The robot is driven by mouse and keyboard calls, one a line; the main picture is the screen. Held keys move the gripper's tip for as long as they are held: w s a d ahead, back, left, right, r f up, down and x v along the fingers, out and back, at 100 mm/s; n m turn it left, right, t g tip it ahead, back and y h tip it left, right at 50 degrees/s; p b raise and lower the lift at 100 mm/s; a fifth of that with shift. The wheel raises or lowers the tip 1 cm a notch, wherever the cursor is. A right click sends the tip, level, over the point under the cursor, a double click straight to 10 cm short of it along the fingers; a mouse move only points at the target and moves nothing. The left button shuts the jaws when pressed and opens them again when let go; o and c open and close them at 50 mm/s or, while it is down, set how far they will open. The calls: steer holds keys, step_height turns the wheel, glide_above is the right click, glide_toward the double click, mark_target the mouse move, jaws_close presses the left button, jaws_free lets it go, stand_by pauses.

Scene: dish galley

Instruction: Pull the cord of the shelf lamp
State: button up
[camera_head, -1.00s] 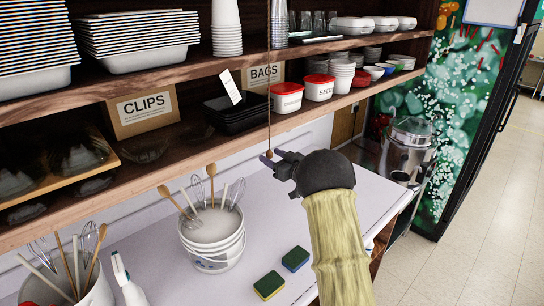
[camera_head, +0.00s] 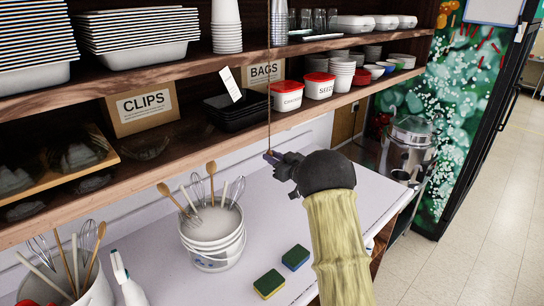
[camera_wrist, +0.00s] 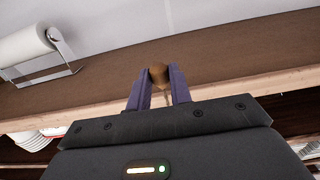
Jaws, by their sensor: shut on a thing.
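The lamp cord (camera_head: 269,90) hangs down in front of the shelves in the head view, a thin line from above the frame. My gripper (camera_head: 270,156) is at its lower end, below the lower shelf's front edge. In the wrist view, a round brown wooden knob (camera_wrist: 158,72) sits between the two purple fingers of my gripper (camera_wrist: 158,88), which are shut on it. A pale length of cord shows between the fingers. The lamp itself is not identifiable in these views.
A white bucket of whisks and wooden spoons (camera_head: 213,240) stands on the counter left of my gripper. Two sponges (camera_head: 269,283) lie below it. The lower shelf (camera_head: 200,165) is close, bearing a CLIPS box (camera_head: 143,108) and red-lidded tubs (camera_head: 287,97).

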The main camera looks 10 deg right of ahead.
steer(key=shift+f, duration=0.45)
steer(key=shift+r, duration=0.6)
steer(key=o, duration=1)
